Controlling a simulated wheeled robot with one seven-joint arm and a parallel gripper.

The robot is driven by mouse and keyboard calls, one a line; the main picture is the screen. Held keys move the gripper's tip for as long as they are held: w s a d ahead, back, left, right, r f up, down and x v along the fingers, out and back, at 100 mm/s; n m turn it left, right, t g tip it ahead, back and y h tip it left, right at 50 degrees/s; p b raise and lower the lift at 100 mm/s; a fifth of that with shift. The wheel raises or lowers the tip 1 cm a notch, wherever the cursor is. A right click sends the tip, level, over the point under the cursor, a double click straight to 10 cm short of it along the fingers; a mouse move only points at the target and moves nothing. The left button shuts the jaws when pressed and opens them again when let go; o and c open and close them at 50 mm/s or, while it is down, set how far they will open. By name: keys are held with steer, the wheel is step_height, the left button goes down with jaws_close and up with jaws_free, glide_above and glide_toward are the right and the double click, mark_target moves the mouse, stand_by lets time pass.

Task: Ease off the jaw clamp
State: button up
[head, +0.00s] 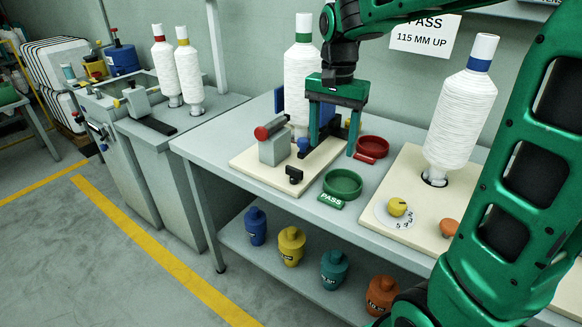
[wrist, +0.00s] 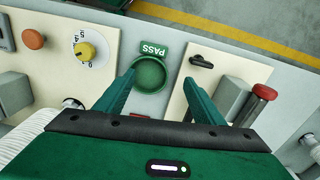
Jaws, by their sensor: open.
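What looks like the jaw clamp is a grey block (head: 274,150) with a red-ended handle (head: 262,132) on a cream board (head: 248,165). A blue knob (head: 303,144) is beside it. A white bobbin with a green band (head: 299,70) stands behind. In the wrist view the grey block (wrist: 231,98) and red handle (wrist: 264,92) lie right of my fingers. My gripper (head: 333,149) is open and empty, pointing down above the board's right side. In the wrist view my gripper (wrist: 160,79) spans the view of the green dish (wrist: 149,73). The clamp's jaws are not clear.
A green dish (head: 343,184) with a PASS tag (head: 331,201) and a red dish (head: 373,147) sit on the grey bench. A black switch-like part (head: 294,174) is at the board's front. A second board (head: 415,165) holds a blue-banded bobbin (head: 460,115) and yellow dial (head: 397,207).

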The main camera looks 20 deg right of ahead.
steer(key=m, duration=0.1)
glide_above(294, 168)
step_height(294, 168, down, 11)
steer(key=shift+s+r, duration=0.1)
steer(key=shift+r, duration=0.05)
steer(key=shift+c, duration=0.5)
steer(key=c, duration=0.9)
